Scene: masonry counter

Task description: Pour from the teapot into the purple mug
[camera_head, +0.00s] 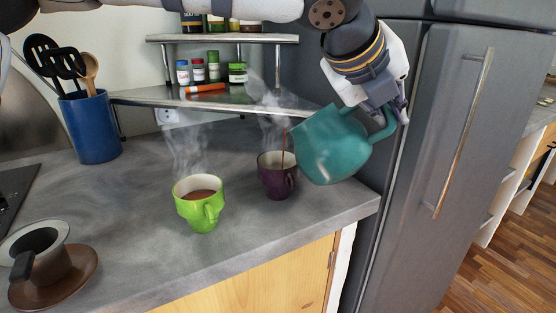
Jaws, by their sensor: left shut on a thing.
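A teal teapot (332,147) is held tilted in the air at the counter's right end, its spout toward the left. My left gripper (391,110) is shut on the teapot's handle, on its right side. A thin brown stream runs down from the spout into the purple mug (277,181). The purple mug stands upright on the counter, left of and below the teapot, with steam above it. How full it is cannot be told. My right gripper is not in view.
A green mug (199,207) with brown liquid steams left of the purple mug. A brown and white cup-like vessel on a saucer (81,284) stands front left. A blue utensil holder (91,130) and a corner shelf (222,100) with jars are behind. A grey fridge (425,160) stands close right.

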